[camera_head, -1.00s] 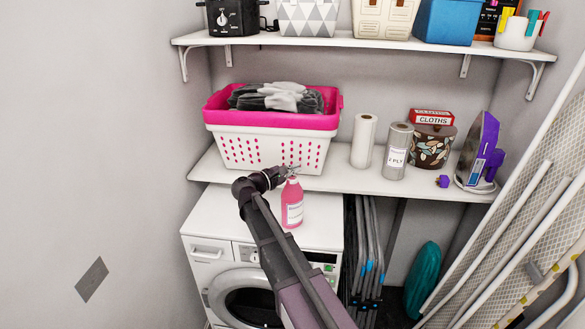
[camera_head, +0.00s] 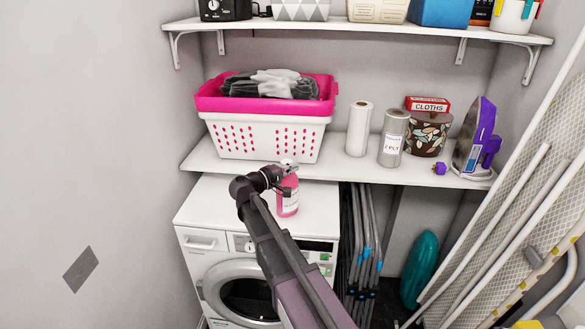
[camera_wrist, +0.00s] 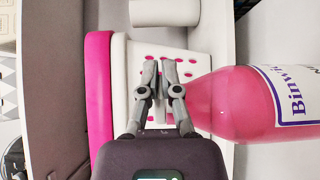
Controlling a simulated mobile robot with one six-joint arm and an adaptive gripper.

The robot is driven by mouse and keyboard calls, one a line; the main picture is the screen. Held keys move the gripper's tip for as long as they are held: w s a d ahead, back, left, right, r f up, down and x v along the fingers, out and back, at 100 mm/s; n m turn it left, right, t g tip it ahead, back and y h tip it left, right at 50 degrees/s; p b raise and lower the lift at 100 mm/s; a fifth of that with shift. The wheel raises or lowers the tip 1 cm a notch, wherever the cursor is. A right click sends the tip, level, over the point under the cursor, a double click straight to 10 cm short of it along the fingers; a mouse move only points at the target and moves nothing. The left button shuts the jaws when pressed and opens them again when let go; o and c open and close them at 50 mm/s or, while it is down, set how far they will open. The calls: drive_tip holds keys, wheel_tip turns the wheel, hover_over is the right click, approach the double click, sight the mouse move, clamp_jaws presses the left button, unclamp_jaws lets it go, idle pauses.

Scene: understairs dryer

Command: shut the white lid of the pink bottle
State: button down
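The pink bottle (camera_head: 288,198) stands upright on top of the white washing machine, below the shelf. My gripper (camera_head: 288,167) is at the bottle's top in the head view, and my wrist covers part of its upper left side. In the wrist view the bottle (camera_wrist: 240,104) lies sideways at the right, its shoulder tapering towards my gripper (camera_wrist: 161,65). The fingers are close together with only a narrow gap and nothing visible between them. I cannot make out the white lid clearly; the fingers and the white basket behind hide it or blend with it.
A pink and white laundry basket (camera_head: 265,138) stands on the shelf (camera_head: 335,171) just behind my gripper. Paper rolls (camera_head: 359,128), a patterned pot and a purple iron (camera_head: 477,140) stand farther right. The washing machine top (camera_head: 205,200) is clear left of my arm.

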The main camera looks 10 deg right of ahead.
drive_tip(key=shift+f, duration=0.1)
idle(0.4)
drive_tip(key=c, duration=0.8)
unclamp_jaws()
drive_tip(key=shift+a, duration=0.1)
drive_tip(key=shift+v, duration=5.95)
